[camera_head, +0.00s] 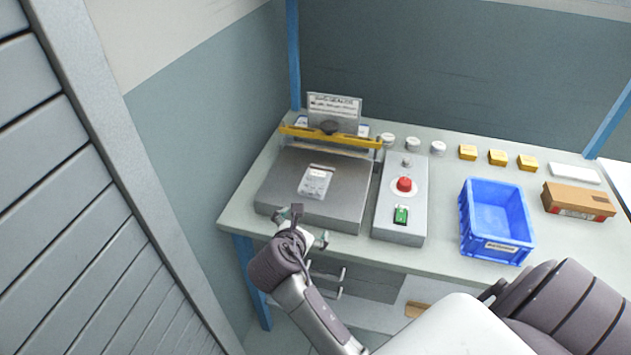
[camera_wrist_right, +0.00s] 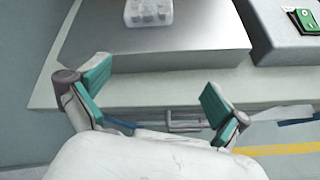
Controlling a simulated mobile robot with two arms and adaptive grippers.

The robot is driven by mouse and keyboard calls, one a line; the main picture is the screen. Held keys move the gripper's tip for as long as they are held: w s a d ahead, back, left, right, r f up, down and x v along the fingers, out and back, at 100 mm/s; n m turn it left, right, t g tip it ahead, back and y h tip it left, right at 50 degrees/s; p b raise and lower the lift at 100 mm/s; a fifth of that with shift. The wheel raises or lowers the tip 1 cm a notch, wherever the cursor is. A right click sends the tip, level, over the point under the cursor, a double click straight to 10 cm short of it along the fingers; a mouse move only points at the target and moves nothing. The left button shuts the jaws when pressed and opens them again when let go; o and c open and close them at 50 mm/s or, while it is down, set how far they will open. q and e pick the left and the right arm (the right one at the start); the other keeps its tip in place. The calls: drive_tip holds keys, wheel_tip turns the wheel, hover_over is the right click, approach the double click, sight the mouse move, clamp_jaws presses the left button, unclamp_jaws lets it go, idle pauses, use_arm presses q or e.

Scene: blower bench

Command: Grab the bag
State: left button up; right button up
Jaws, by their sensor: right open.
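The bag (camera_head: 315,182) is a small clear packet with several round grey items inside. It lies flat on the dark grey plate of the sealing machine (camera_head: 279,185). In the right wrist view the bag (camera_wrist_right: 149,12) is at the top edge, partly cut off. My right gripper (camera_head: 303,226) is at the front edge of the machine, on the near side of the bag and apart from it. In the wrist view its green fingertips (camera_wrist_right: 155,90) are spread wide with nothing between them. My left gripper is not in view.
A yellow bar (camera_head: 331,137) crosses the back of the machine. A control box (camera_head: 401,215) with a red button stands to its right. A blue crate (camera_head: 495,222), a brown box (camera_head: 578,201), yellow blocks and white round pieces are further along the bench (camera_head: 345,246).

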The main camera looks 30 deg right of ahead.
drive_tip(key=w+r+n+h, duration=0.2)
drive_tip(key=w+r+n, duration=0.1)
drive_tip(key=r+n, duration=0.15)
approach(315, 180)
drive_tip(key=w+d, duration=0.1)
drive_tip(key=w+d+f, duration=0.1)
drive_tip(key=shift+d+f+m+t, duration=0.25)
drive_tip(key=shift+m+t, duration=0.1)
drive_tip(key=shift+t, duration=0.05)
drive_tip(key=x, duration=0.5)
drive_tip(key=shift+d+f+p, duration=0.3)
drive_tip(key=c, duration=1.2)
drive_tip(key=shift+r, duration=0.1)
